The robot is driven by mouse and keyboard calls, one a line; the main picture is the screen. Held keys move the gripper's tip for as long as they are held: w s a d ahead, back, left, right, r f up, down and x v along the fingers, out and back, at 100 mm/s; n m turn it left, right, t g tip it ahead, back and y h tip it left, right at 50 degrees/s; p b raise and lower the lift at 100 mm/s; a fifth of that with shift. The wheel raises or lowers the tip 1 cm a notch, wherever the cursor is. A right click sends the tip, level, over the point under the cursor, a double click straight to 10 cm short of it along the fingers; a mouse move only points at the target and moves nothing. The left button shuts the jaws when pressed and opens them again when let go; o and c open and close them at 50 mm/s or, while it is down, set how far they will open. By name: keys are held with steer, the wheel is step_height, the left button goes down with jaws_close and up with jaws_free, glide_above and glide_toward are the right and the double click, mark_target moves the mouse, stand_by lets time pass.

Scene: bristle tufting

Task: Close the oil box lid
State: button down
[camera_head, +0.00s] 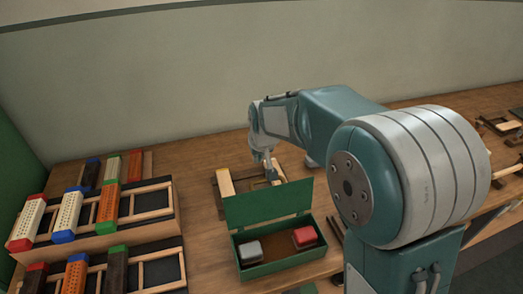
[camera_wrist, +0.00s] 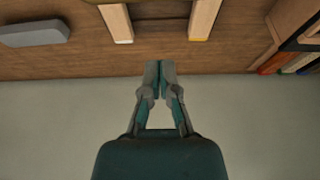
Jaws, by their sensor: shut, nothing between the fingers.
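The green oil box (camera_head: 281,262) stands on the bench in the head view, with a grey-topped block and a red-topped block inside. Its lid (camera_head: 268,204) is open and stands upright at the back edge of the box. My gripper (camera_head: 270,175) is behind the lid, close above its top edge; whether they touch I cannot tell. In the wrist view my gripper (camera_wrist: 159,66) is shut, with its fingertips together and nothing between them. The oil box does not show in the wrist view.
A wooden frame (camera_head: 226,183) lies behind the box. Racks with coloured brush blocks (camera_head: 108,203) stand at the left. The wall (camera_head: 150,80) rises behind the bench. Bare bench (camera_head: 210,262) shows left of the box. A grey block (camera_wrist: 35,33) lies in the wrist view.

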mark_target(268, 199)
steer(key=s+f, duration=0.1)
steer(key=s+d+f, duration=0.1)
steer(key=s, duration=0.1)
steer(key=shift+d+f, duration=0.15)
steer(key=shift+f, duration=0.2)
steer(key=shift+d, duration=0.25)
steer(key=shift+s+r+t, duration=0.25)
steer(key=shift+s+t, duration=0.1)
steer(key=shift+t, duration=0.05)
steer(key=shift+s+r, duration=0.1)
steer(key=shift+s, duration=0.2)
